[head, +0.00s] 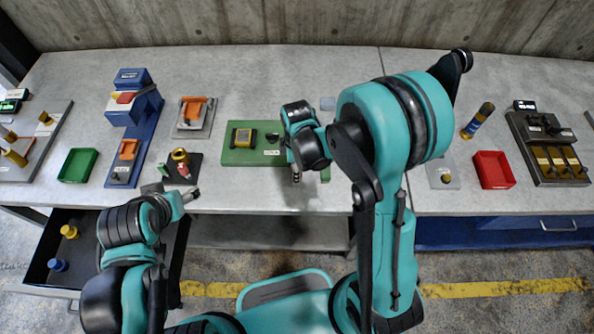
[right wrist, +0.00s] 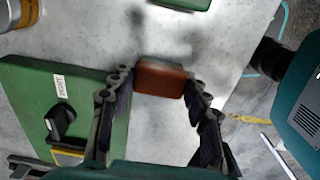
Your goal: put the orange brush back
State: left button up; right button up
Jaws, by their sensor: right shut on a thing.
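My right gripper (right wrist: 163,92) is shut on an orange-brown block, which I take to be the orange brush (right wrist: 162,80). The block is between the fingertips, with the pale worktop behind it. In the head view the right gripper (head: 298,172) is at the right part of the green board, near the table's front edge, and the brush is hidden there. My left gripper (head: 190,195) is at the front edge, in front of a dark stand (head: 194,172) with a gold cylinder. Whether its fingers are open is unclear.
A blue machine (head: 134,105), an orange bracket (head: 193,110) and a green tray (head: 78,165) are left. A red tray (head: 493,169) is right. An open drawer (head: 95,245) is below left.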

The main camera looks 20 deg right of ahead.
jog(key=shift+f, duration=0.4)
jog(key=shift+f, duration=0.15)
jog(key=o, duration=1.1)
